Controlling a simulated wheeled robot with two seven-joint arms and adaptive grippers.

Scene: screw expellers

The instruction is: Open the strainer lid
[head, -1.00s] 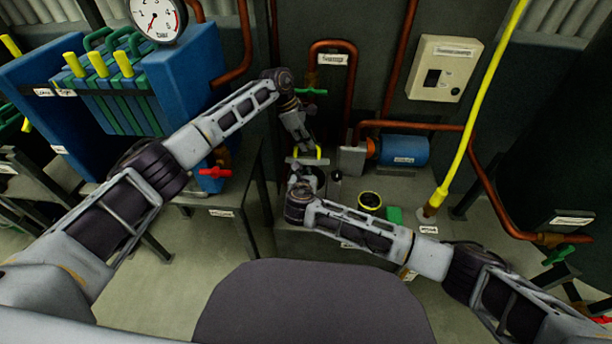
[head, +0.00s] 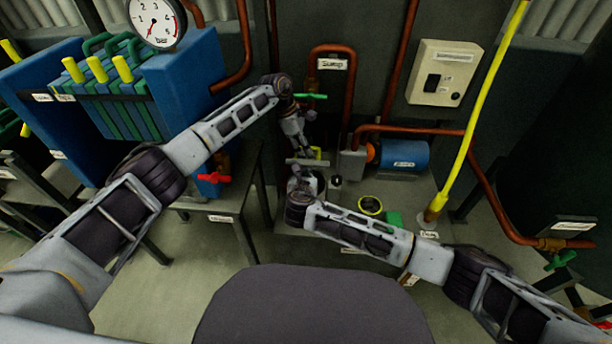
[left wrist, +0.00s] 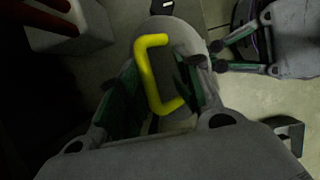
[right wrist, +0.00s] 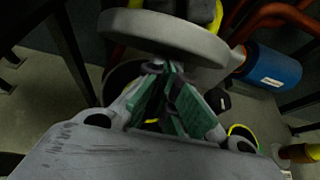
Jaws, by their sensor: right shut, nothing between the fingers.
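The strainer lid is a grey disc with a yellow handle (left wrist: 145,75). In the right wrist view the lid (right wrist: 165,35) shows edge-on above a dark round opening, and looks raised from it. In the head view the lid (head: 303,161) is small and partly hidden by my arms. My left gripper (left wrist: 160,90) is open, one finger on each side of the yellow handle, with gaps visible. In the head view my left gripper (head: 308,143) is above the lid. My right gripper (right wrist: 170,85) is shut and empty, just below the lid's edge.
A blue motor (head: 400,151) and a grey box (head: 351,163) stand right of the strainer. A black-and-yellow ring (head: 370,205) and a yellow pole (head: 465,140) are further right. Copper pipes (head: 312,75) rise behind. A red valve handle (head: 214,178) is at the left.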

